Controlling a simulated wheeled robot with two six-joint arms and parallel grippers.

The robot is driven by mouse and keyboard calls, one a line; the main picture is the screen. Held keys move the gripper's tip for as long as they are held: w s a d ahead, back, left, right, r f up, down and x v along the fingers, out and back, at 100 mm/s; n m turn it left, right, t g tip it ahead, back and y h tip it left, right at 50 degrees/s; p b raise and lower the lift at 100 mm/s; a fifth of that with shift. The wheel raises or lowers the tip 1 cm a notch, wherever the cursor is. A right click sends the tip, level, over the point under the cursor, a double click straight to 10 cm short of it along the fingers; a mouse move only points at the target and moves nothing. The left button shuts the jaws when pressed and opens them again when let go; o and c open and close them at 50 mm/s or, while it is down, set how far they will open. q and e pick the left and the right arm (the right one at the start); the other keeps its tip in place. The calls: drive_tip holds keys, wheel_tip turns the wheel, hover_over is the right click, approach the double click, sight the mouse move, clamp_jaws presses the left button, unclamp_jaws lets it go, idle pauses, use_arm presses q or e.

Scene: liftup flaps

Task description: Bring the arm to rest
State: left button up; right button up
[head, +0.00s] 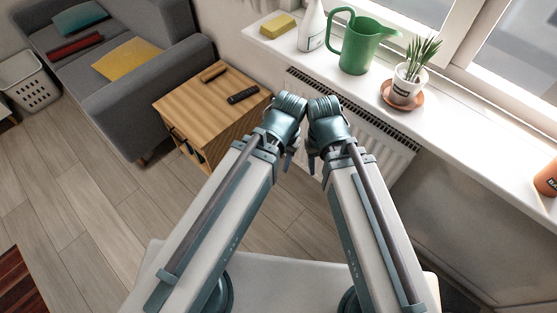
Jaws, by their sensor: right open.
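My two arms rise from the bottom and lean inward, so that their wrists almost meet in the middle of the head view. My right gripper (312,162) hangs below its wrist, in front of the white radiator, open and with nothing seen in it. My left gripper (288,162) hangs beside it, close to the right corner of the wooden cabinet (205,105). The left fingers are small and partly hidden by the wrist, so I cannot tell whether they are open. Nothing is seen held in them.
The cabinet top carries a dark remote (243,95) and a brown object (214,73). The windowsill (372,105) holds a green jug (358,48), a potted plant (405,88), a white bottle (312,28) and a yellow sponge (278,26). A grey sofa (150,97) stands left; floor is clear before it.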

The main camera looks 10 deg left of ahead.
wheel_tip(320, 180, up, 11)
drive_tip(key=p, duration=1)
drive_tip(key=shift+p, duration=0.4)
drive_tip(key=shift+f, duration=0.1)
